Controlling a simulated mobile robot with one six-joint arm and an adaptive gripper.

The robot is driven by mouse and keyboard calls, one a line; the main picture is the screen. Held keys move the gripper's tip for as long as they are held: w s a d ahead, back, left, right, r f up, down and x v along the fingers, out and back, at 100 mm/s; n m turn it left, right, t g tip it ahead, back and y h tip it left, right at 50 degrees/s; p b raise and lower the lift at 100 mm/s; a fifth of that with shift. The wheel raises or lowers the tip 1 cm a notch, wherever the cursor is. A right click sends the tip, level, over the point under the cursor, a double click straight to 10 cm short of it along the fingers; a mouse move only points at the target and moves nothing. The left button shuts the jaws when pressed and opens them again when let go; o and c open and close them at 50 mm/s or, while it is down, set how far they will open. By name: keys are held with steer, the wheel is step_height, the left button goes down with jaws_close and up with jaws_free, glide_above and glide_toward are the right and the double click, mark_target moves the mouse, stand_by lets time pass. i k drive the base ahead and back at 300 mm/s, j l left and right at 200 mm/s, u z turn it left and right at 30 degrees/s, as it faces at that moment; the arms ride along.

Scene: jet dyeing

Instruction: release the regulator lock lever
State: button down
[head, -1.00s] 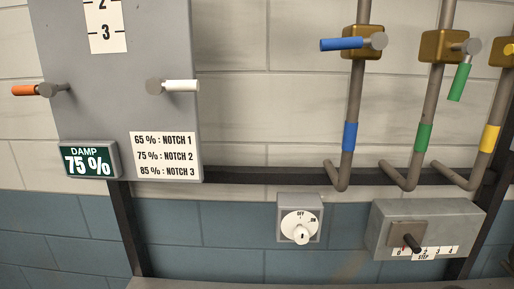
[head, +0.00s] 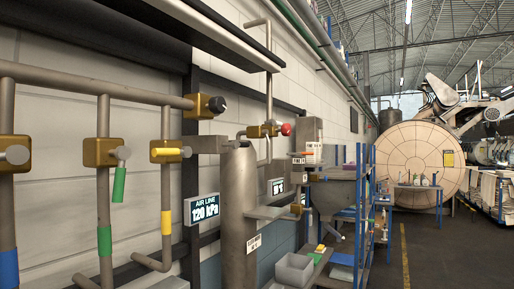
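A brass block with a black knob (head: 216,105) sits at the right end of the upper pipe and looks like the regulator. A lock lever on it cannot be made out at this size. A display reading "AIR LINE 120 kPa" (head: 205,207) hangs below it. To its left are a brass valve with a yellow handle lying level (head: 171,152) and a brass valve with a green handle hanging down (head: 119,185). My gripper is not in view.
A grey cylinder (head: 239,215) stands right of the display. A brass valve with a red knob (head: 286,129) is beyond it. A grey bin (head: 293,270) and blue shelving (head: 361,215) stand farther along. The aisle floor (head: 440,255) at right looks clear.

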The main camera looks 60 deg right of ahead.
mark_target(243, 145)
steer(key=z, duration=1.6)
